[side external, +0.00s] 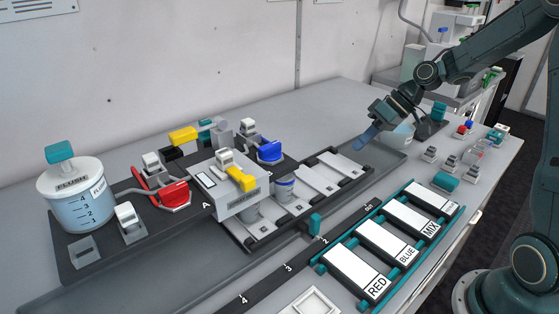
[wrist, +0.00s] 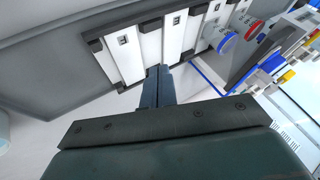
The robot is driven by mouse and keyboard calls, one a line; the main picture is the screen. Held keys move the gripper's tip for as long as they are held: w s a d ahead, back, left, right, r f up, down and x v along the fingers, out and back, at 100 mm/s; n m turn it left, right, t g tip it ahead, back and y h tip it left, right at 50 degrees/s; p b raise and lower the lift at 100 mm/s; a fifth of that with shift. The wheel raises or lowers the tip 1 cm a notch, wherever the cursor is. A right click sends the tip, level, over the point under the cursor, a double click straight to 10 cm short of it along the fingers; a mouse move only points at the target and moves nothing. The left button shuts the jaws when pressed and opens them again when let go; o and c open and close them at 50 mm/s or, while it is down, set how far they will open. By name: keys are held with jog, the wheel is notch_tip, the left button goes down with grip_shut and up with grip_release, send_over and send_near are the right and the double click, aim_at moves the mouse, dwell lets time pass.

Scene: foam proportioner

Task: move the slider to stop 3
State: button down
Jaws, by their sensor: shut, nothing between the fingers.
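The slider is a small teal block (side external: 315,222) on a dark rail (side external: 265,284) marked 4, 3, 2 and out. It stands beside the 2 mark, on the side towards out; its exact stop is hard to tell. The 3 mark (side external: 289,268) is further down the rail, to the lower left. My gripper (side external: 363,144) is shut and empty, raised above the far right of the bench, well apart from the slider. Its shut fingers also show in the wrist view (wrist: 154,75), over pale panels. I cannot make out the slider in the wrist view.
A teal-edged rack of white cards (side external: 356,270) lies in front of the rail. Behind it stand a dark-framed tray (side external: 346,165), a grey box with a yellow lever (side external: 238,205), a red lever (side external: 168,194) and a flush tank (side external: 78,204).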

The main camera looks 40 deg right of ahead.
aim_at(300, 193)
jog(key=shift+x, duration=4.75)
jog(key=a, duration=0.9)
jog(key=v, duration=1)
jog(key=shift+d, duration=0.1)
